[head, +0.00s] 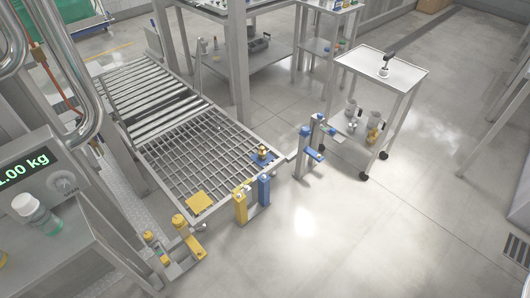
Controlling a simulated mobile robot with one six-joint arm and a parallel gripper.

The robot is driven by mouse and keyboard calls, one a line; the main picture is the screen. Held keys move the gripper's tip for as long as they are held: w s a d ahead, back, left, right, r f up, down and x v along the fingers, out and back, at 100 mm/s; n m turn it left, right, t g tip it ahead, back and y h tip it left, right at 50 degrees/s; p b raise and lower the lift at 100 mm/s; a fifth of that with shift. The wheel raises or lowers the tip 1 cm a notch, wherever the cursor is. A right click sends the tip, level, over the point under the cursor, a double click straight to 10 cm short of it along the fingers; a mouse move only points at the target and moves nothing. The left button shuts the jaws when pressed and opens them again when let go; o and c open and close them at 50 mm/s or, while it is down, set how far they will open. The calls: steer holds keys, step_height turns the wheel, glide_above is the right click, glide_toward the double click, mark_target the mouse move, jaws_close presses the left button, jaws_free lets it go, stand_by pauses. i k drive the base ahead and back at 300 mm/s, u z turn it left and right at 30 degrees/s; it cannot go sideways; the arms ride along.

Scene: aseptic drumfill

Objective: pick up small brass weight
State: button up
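A small brass-coloured weight (262,151) stands upright on a blue pad (273,161) at the right corner of the metal grating (190,150). It is small in the picture, and nothing covers it. My gripper does not show in the head view, so I cannot tell where it is relative to the weight.
A yellow pad (199,201) lies at the grating's near corner. Yellow and blue posts (264,190) stand along its front edge. A white trolley (410,76) stands at right, a roller conveyor (135,88) behind. A scale display (24,168) is at left.

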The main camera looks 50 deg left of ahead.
mark_target(263, 155)
steer(key=u, duration=0.05)
steer(key=i, duration=1.75)
steer(key=u, duration=0.45)
steer(key=k, duration=0.25)
steer(key=u, duration=3)
